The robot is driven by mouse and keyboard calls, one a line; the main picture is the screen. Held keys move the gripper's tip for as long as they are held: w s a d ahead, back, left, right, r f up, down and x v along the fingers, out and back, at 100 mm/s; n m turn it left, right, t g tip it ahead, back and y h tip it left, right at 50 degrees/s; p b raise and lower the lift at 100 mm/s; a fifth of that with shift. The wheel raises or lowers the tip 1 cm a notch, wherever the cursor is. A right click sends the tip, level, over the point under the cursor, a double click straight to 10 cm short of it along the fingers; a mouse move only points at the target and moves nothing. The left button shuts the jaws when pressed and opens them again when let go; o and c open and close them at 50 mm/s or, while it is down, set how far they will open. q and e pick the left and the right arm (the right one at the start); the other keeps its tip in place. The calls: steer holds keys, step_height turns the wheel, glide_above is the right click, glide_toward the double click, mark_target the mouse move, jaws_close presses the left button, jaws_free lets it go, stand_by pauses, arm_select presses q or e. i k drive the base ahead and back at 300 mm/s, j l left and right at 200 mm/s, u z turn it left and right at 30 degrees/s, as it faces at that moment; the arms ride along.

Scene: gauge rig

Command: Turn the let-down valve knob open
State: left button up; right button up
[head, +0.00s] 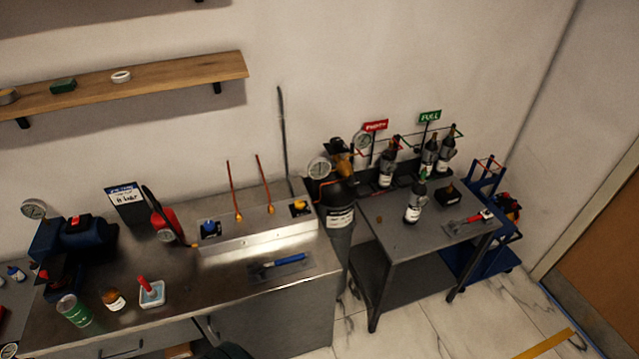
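A steel panel (262,234) on the workbench carries a blue knob (209,228), a yellow knob (299,207) and small yellow fittings (238,217) with copper tubes rising from them. I cannot tell from this view which part is the let-down valve knob, or how far any knob is turned. A dark cylinder (341,216) with a white label stands at the bench's right end. A round gauge (318,167) and brass fittings (343,165) sit at its top. Neither gripper can be made out.
A green can (74,311) is at front left. A grey table (397,240) holds several small bottles. A blue cart (487,252) stands right of it. Floor shows in front.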

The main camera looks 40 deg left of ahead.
mark_target(298, 205)
steer(key=u, duration=2)
